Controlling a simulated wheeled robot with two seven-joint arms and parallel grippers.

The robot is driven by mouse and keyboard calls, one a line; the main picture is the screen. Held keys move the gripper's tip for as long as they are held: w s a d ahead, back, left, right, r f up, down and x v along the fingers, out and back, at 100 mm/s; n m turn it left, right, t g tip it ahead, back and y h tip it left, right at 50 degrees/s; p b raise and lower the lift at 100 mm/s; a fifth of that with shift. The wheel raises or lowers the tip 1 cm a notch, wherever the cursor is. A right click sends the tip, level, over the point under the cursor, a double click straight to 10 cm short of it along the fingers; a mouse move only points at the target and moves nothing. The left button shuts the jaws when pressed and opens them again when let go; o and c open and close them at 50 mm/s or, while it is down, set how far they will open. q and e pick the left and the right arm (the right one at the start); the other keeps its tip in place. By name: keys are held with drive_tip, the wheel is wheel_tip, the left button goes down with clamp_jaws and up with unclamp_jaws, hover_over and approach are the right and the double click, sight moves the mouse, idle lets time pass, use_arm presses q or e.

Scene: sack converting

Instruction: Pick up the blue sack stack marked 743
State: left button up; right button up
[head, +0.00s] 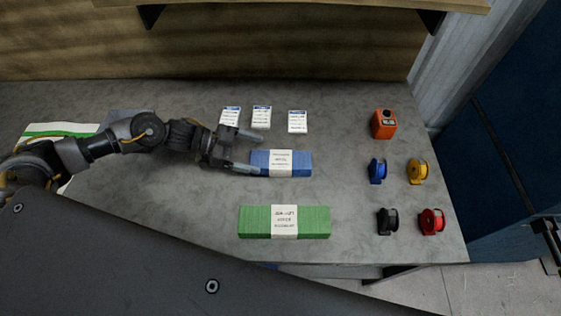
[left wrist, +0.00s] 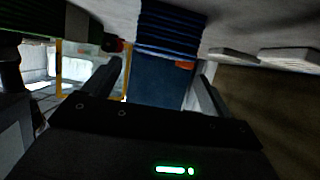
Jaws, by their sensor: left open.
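The blue sack stack (head: 299,164) lies flat on the grey table with a white paper band around its middle; the print on the band is too small to read. My left gripper (head: 254,153) is open at the left end of this stack, its fingers pointing right. The near finger is close to the stack's left end; I cannot tell if it touches. In the left wrist view the blue stack (left wrist: 172,32) shows ahead, between and beyond the two open fingers. My right gripper is not in view.
A green banded stack (head: 257,221) lies nearer the front edge. White cards (head: 297,122) lie behind the blue stack. An orange device (head: 384,124) and several tape rolls, including a blue one (head: 377,171) and a red one (head: 432,221), stand at the right. Table between is clear.

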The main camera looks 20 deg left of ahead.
sight(276, 159)
use_arm(q)
drive_tip(key=shift+w+d, duration=0.1)
drive_tip(key=shift+d, duration=0.35)
drive_tip(key=p+x, duration=0.1)
drive_tip(key=x, duration=0.2)
drive_tip(key=shift+d+f+p, duration=0.25)
drive_tip(key=shift+f+p, duration=0.05)
drive_tip(key=shift+p, duration=0.1)
drive_tip(key=shift+w+d+f, duration=0.1)
drive_tip(key=shift+d+f, duration=0.1)
drive_tip(key=shift+d, duration=0.1)
drive_tip(key=c, duration=1.2)
